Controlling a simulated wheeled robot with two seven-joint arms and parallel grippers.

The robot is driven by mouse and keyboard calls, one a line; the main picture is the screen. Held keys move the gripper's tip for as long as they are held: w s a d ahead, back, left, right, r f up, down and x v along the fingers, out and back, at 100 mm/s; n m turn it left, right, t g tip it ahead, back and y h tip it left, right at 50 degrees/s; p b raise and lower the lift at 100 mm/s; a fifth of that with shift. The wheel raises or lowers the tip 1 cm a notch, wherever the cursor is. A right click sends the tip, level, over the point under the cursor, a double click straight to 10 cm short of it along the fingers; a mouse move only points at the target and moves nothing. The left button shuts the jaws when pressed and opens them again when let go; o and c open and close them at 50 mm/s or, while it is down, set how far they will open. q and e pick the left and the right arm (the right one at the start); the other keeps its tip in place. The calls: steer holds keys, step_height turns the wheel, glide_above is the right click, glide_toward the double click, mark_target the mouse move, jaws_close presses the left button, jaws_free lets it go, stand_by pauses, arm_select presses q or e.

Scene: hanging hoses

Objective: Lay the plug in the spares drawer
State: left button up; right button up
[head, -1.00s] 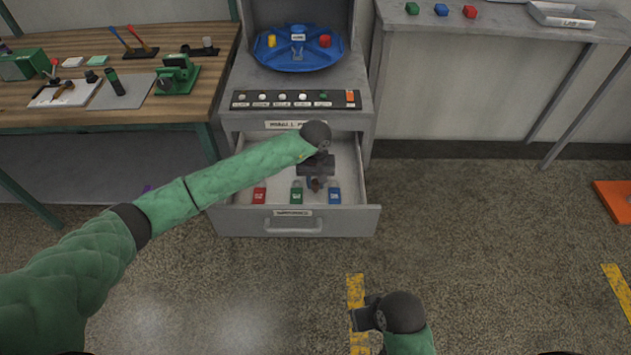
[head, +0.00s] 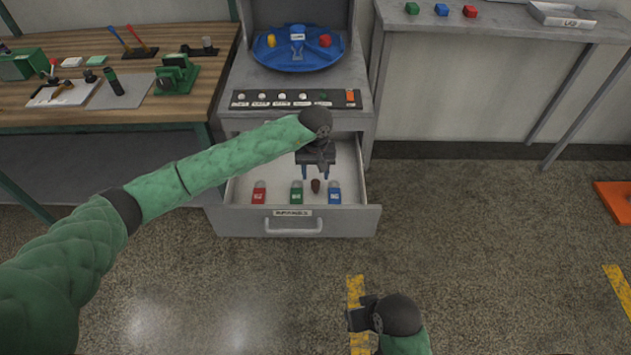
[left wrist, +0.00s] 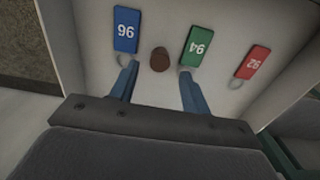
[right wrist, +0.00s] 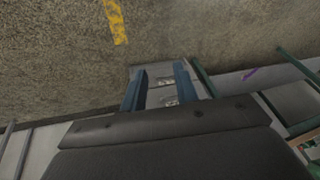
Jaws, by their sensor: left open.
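The brown plug (head: 315,186) rests on the floor of the open spares drawer (head: 345,222), between the green and blue tags. The left wrist view shows it as a dark brown round piece (left wrist: 160,59). My left gripper (head: 318,175) is open and empty above the drawer, just behind the plug in the head view. In the left wrist view its blue fingers (left wrist: 157,80) stand apart, with the plug visible between them and free of both. My right gripper (right wrist: 158,75) is open and empty, out over the floor in front of the drawer.
Red (head: 259,192), green (head: 296,192) and blue (head: 334,192) tags lie along the drawer front. Above are a button panel (head: 290,99) and a blue turntable (head: 270,61). A wooden bench (head: 215,60) stands left, a grey shelf (head: 540,28) right. Floor at right is mostly clear.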

mark_target(315, 182)
arm_select(q)
step_height(315, 182, up, 7)
steer(key=b, duration=0.1)
steer(key=shift+r, duration=0.2)
arm_select(e)
steer(key=shift+t+y, duration=0.3)
steer(key=shift+y, duration=0.1)
steer(key=a+f, duration=0.3)
steer(key=shift+w, duration=0.2)
steer(key=shift+w+d, duration=0.15)
steer(key=shift+d, duration=0.05)
